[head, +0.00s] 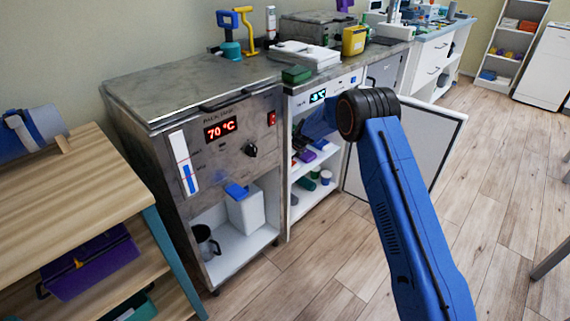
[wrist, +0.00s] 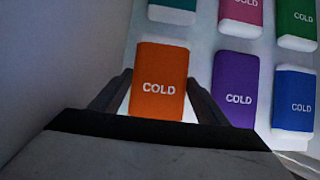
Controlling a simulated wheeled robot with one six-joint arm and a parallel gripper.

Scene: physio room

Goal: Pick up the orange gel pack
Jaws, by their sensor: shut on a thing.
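The orange gel pack (wrist: 158,75), marked "COLD", stands out between the two fingers of my gripper (wrist: 158,95) in the wrist view. The fingers are shut on it, one at each side. It lies over a pale shelf surface; I cannot tell whether it is lifted clear of it. In the head view my blue arm reaches into the open cold cabinet (head: 345,83), and my gripper and the orange pack are hidden there behind the arm.
A purple pack (wrist: 236,85) lies close on the right, with a blue pack (wrist: 294,95) beyond it. Teal (wrist: 173,10), pink (wrist: 241,14) and green (wrist: 297,20) packs lie behind. A pale wall (wrist: 60,60) is on the left. The cabinet door (head: 440,135) stands open at the right.

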